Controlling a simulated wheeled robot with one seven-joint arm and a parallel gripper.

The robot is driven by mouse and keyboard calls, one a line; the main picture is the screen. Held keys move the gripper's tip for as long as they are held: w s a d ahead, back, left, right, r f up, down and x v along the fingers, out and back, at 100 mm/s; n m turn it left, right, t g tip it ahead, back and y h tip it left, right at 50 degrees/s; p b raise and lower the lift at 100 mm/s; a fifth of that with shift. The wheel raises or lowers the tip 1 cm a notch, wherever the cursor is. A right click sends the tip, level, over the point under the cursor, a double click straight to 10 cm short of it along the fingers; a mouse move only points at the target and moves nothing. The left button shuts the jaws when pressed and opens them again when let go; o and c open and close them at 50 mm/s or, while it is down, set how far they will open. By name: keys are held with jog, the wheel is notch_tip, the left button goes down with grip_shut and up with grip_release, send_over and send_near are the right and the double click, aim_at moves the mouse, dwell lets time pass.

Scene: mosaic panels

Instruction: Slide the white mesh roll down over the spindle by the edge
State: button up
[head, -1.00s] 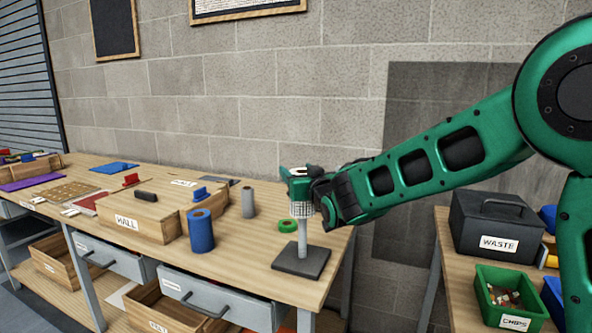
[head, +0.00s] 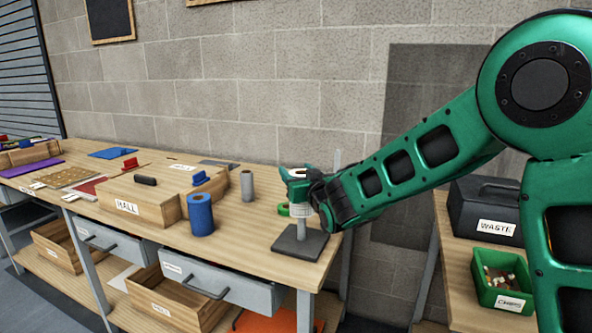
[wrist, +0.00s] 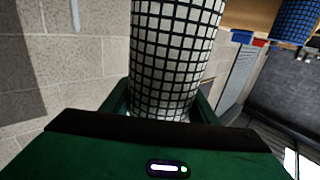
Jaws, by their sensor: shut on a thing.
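The white mesh roll (wrist: 178,60) is upright between the fingers of my gripper (head: 299,186), and its dark grid pattern fills the middle of the wrist view. My gripper is shut on it. In the head view the lower part of the roll (head: 301,211) shows below my gripper, around the upper part of the spindle (head: 301,231). The spindle's light post stands on a dark square base (head: 300,243) by the right front edge of the bench. A short stretch of post shows between roll and base.
A blue roll (head: 200,215) and a grey roll (head: 247,186) stand left of the spindle. A green ring (head: 283,210) lies just behind it. The WASTE box (head: 487,208) and green CHIPS bin (head: 503,279) are on the right bench.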

jog(key=shift+w+d+f, duration=0.1)
jog(key=shift+d+f, duration=0.05)
jog(key=shift+f, duration=1.9)
jog(key=shift+c, duration=0.8)
jog(key=shift+f, duration=1.05)
jog(key=shift+c, duration=0.7)
jog(key=shift+d+f, duration=0.1)
jog(key=shift+f, duration=1.15)
jog(key=shift+f, duration=0.1)
jog(key=o, duration=1.8)
jog(key=shift+w+f, duration=0.1)
jog(key=shift+w, duration=0.05)
jog(key=shift+c, duration=0.2)
